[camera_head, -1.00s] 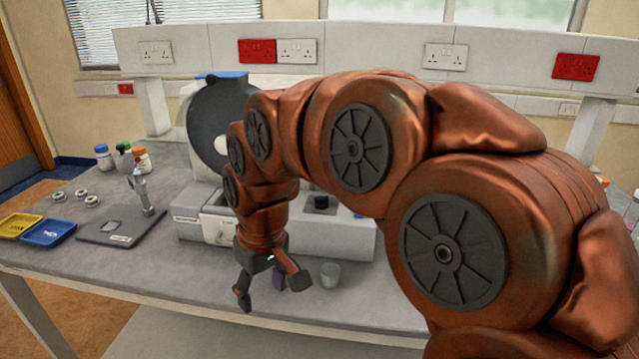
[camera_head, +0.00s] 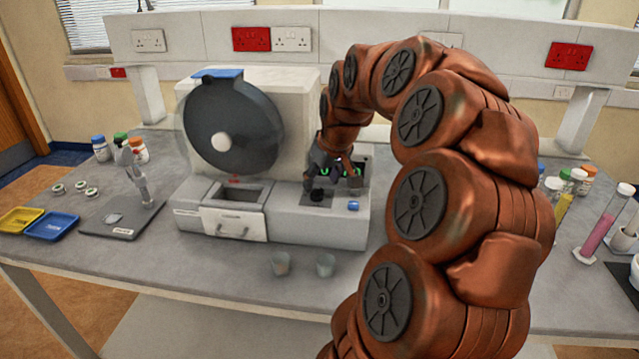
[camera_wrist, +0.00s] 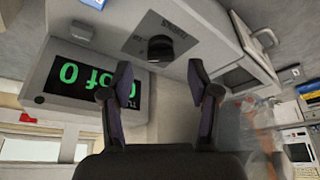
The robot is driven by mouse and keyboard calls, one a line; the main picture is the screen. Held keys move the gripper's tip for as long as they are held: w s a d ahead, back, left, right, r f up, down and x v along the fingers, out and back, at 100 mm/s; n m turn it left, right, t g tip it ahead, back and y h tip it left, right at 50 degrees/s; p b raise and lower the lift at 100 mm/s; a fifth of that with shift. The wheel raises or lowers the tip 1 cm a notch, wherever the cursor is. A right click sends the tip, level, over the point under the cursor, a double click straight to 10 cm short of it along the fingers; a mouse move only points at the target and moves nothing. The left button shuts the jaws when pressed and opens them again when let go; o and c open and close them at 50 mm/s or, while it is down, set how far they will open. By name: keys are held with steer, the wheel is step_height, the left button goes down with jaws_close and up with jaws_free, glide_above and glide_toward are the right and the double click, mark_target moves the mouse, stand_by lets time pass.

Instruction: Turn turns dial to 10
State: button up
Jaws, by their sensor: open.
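The turns dial is a black knob (camera_head: 318,195) on a dark plate on top of the white and grey machine (camera_head: 290,225). In the wrist view the dial (camera_wrist: 160,46) sits just beyond and between my fingertips, with a gap to them. My gripper (camera_head: 335,175) is open and empty above the machine, close behind the dial; it also shows in the wrist view (camera_wrist: 159,75). A display with green digits (camera_wrist: 85,85) reads upside down in the wrist view, seemingly "0 of 0".
A blue button (camera_head: 353,206) is right of the dial. The round dark drum (camera_head: 232,125) stands to the left. Two small beakers (camera_head: 302,264) stand in front.

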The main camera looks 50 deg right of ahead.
mark_target(318, 192)
steer(key=shift+x, duration=1.5)
steer(key=c, duration=1.1)
steer(key=shift+f, duration=0.1)
jaws_close()
